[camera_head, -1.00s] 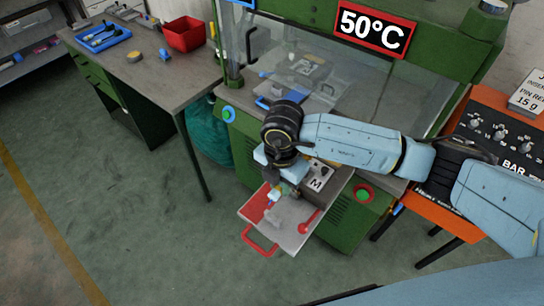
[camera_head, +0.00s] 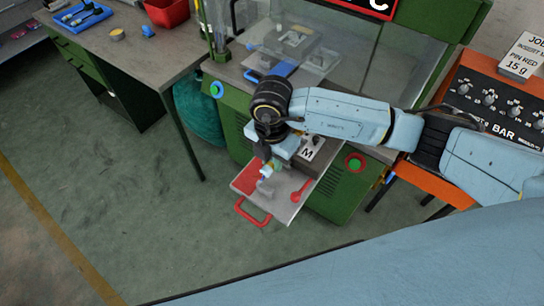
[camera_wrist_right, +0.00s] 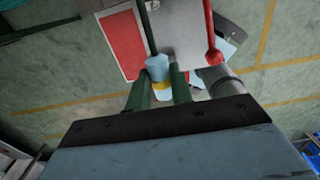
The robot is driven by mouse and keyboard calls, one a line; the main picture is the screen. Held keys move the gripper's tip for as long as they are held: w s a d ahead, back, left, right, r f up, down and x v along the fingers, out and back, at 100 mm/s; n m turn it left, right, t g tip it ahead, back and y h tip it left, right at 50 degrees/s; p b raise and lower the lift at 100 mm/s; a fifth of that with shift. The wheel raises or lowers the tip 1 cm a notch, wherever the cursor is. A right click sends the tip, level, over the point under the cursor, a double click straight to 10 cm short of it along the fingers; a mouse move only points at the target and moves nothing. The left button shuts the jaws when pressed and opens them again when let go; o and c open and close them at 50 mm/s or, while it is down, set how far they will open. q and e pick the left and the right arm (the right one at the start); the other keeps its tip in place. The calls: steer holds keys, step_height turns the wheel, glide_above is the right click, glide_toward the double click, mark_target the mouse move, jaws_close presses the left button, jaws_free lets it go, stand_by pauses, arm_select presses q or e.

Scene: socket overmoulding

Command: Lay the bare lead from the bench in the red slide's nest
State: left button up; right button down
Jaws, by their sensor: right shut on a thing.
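My right gripper (camera_head: 267,168) points down over the pulled-out slide (camera_head: 288,209), a grey plate with a red panel and a red front handle (camera_head: 252,213). It is shut on a pale blue lead end (camera_wrist_right: 158,68) with a yellow band, which I take for the bare lead. In the right wrist view a dark strand runs up from it between the green fingers. The lead looks close above the plate, but I cannot tell whether it touches. The nest cannot be made out under the gripper. My left gripper is not in view.
The green press (camera_head: 345,190) stands behind, an orange control unit (camera_head: 490,110) at right, and the bench (camera_head: 150,65) at left.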

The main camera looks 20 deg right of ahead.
step_height(320, 180, down, 2)
steer(key=shift+f+b, duration=0.1)
steer(key=shift+b, duration=0.55)
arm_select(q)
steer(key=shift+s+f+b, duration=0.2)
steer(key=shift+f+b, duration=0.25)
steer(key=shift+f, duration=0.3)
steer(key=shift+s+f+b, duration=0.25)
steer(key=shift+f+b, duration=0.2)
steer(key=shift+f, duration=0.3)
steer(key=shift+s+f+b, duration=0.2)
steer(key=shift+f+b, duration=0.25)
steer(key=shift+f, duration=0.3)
arm_select(e)
steer(key=shift+f, duration=1.9)
steer(key=c, duration=1.2)
jaws_free()
steer(key=shift+o, duration=0.2)
steer(key=shift+r, duration=0.1)
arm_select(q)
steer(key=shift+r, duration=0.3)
arm_select(e)
step_height(320, 180, up, 13)
steer(key=shift+r, duration=0.1)
steer(key=shift+a, duration=0.15)
